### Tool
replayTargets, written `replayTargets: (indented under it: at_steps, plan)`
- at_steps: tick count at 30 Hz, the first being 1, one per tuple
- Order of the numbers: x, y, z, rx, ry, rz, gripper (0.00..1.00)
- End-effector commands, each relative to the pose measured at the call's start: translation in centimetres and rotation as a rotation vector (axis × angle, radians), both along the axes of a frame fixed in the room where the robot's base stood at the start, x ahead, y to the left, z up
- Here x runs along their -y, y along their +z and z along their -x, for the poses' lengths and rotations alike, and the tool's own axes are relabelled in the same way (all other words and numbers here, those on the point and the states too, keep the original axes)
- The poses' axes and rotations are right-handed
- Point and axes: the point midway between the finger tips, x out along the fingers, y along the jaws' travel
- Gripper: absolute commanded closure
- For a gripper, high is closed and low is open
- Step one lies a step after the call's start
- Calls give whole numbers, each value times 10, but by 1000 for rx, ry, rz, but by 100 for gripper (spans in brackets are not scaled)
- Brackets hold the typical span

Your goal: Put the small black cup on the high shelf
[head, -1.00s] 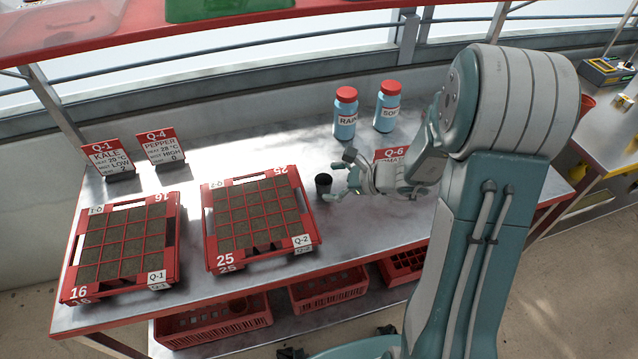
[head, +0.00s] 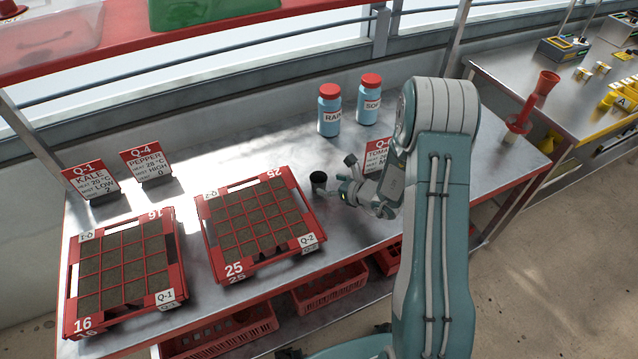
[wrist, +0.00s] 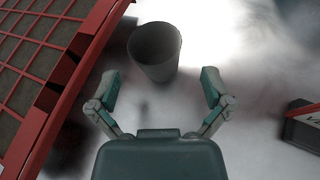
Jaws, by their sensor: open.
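The small black cup (head: 318,180) stands upright on the metal bench, just right of the tray marked Q-2. My gripper (head: 339,178) is open beside the cup on its right, low over the bench. In the wrist view, the cup (wrist: 155,60) is just beyond the spread fingertips (wrist: 160,86) and roughly centred between them. Nothing is held. The high shelf (head: 130,52) is the red board above the back of the bench.
A green box (head: 220,14) sits on the high shelf. Two seedling trays (head: 262,262) (head: 115,310) fill the bench's left. Two blue bottles (head: 329,115) (head: 368,103) and a Q-6 sign (head: 377,157) stand behind my gripper. A red funnel-shaped thing (head: 530,105) is farther right.

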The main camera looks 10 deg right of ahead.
Motion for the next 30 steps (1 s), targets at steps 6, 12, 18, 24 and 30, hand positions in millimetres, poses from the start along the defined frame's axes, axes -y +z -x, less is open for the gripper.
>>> replayTargets:
  at_steps: [6, 12, 18, 24, 30]
  plan:
    - [-21, -10, -24, 0, 2, -2, 0]
    - [-25, -14, -32, 0, 1, -3, 0]
    - [-26, -14, -32, 0, 1, -2, 22]
    - [-26, -14, -32, 0, 1, -2, 57]
    - [-26, -14, -32, 0, 1, -2, 62]
